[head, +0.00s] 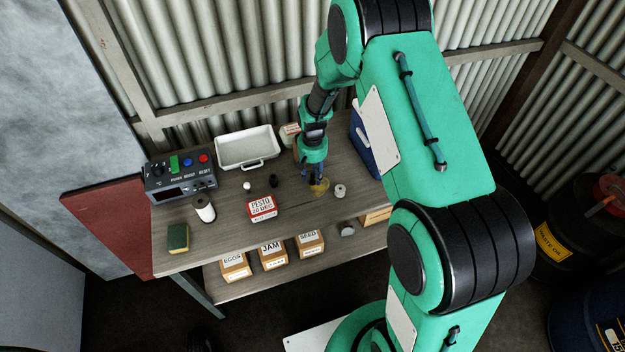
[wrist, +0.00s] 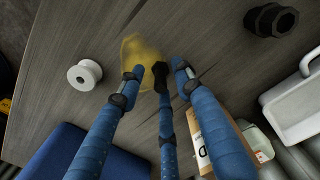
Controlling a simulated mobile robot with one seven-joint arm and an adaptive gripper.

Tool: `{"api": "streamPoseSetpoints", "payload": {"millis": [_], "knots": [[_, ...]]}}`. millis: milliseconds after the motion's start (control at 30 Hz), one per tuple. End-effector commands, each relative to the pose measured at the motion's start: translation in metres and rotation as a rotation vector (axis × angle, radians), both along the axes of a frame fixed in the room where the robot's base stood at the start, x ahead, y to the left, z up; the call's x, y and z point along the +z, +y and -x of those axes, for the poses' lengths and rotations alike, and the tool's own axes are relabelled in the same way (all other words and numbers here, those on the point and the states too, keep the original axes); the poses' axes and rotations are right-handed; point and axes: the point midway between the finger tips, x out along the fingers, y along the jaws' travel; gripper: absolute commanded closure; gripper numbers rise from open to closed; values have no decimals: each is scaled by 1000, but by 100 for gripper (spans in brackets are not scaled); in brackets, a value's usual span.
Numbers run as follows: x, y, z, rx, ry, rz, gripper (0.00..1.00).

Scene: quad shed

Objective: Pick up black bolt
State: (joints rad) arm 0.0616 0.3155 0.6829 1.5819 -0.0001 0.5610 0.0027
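My gripper (wrist: 157,82) points down at the bench, with its blue fingers spread apart. In the head view the gripper (head: 314,178) is over a yellow patch (head: 320,189). In the wrist view, a small black piece that looks like a bolt (wrist: 160,73) shows between the fingertips, against the yellow patch. It lines up with the middle finger's end; I cannot tell whether they touch. A larger black hexagonal piece with a hole (wrist: 270,20) stands apart at the top right. It also shows in the head view (head: 273,181), left of my gripper.
A white spool (head: 340,191) stands right of my gripper, a blue bin (head: 362,145) behind it. A red-and-white pesto box (head: 262,207), white tray (head: 247,148), control box (head: 180,178) and sponge (head: 178,238) are to the left. Labelled boxes (head: 272,256) sit on the lower shelf.

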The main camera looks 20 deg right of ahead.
Motion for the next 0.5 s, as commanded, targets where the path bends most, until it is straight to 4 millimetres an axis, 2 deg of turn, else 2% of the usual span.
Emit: {"api": "streamPoseSetpoints", "payload": {"millis": [267, 400, 433, 500], "knots": [[0, 0, 0, 0, 0, 0, 68], [0, 0, 0, 0, 0, 0, 96], [0, 0, 0, 0, 0, 0, 100], [0, 0, 0, 0, 0, 0, 100]]}}
